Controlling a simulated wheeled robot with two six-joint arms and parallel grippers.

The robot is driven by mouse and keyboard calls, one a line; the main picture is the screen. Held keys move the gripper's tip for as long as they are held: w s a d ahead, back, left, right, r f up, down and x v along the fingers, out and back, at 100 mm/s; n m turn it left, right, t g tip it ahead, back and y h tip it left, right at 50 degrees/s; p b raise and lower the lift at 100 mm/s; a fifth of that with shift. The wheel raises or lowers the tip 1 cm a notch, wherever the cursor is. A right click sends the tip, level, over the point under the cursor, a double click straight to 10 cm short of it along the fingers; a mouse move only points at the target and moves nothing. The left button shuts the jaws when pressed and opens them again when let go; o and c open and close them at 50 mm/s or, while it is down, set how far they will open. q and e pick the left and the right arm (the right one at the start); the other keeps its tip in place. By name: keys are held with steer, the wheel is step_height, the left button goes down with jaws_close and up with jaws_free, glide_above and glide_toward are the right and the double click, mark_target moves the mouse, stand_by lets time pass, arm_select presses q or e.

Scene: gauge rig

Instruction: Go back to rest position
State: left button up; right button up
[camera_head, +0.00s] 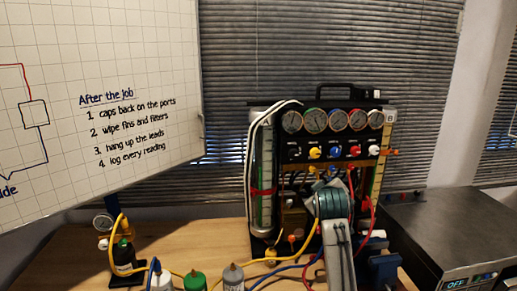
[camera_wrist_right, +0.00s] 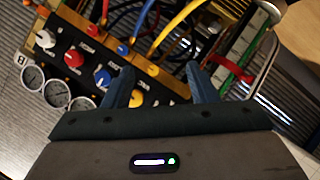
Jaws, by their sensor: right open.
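The gauge rig (camera_head: 333,138) stands upright at the back of the wooden table, with a row of round dials above yellow, blue, red and white knobs. My right arm rises from the lower right in the head view, with the gripper in front of the rig's lower part. In the right wrist view my right gripper (camera_wrist_right: 160,82) has its two fingers apart, with nothing seen between them. Past the fingers are the rig's knob panel (camera_wrist_right: 88,55) and hoses. Whether the fingers touch the rig cannot be told. My left gripper is not in view.
Coloured hoses hang in front of the rig around my right arm. Several bottles, including a green one (camera_head: 195,281), stand at the table's (camera_head: 180,245) front left. A steel appliance (camera_head: 450,235) is at the right. A whiteboard (camera_head: 100,100) is at the left.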

steer(key=s+d+f+m+g+y, duration=0.1)
steer(key=s+d+f+g, duration=0.1)
steer(key=s+f, duration=0.95)
steer(key=s+d+f+m+g, duration=0.1)
steer(key=s+f+m+g, duration=0.15)
steer(key=s+f, duration=0.9)
steer(key=s+f+m+g+y, duration=0.1)
steer(key=s+f+g, duration=0.15)
steer(key=s, duration=1.05)
steer(key=s+f+g, duration=0.2)
steer(key=s+f, duration=0.2)
steer(key=s, duration=1)
step_height(320, 180, down, 33)
steer(key=d+g+b, duration=0.2)
steer(key=s+d+f+b, duration=0.1)
steer(key=s+f, duration=1.7)
steer(key=f, duration=0.2)
steer(key=shift+d+m+g, duration=0.25)
steer(key=shift+m+g, duration=0.1)
steer(key=shift+g, duration=0.05)
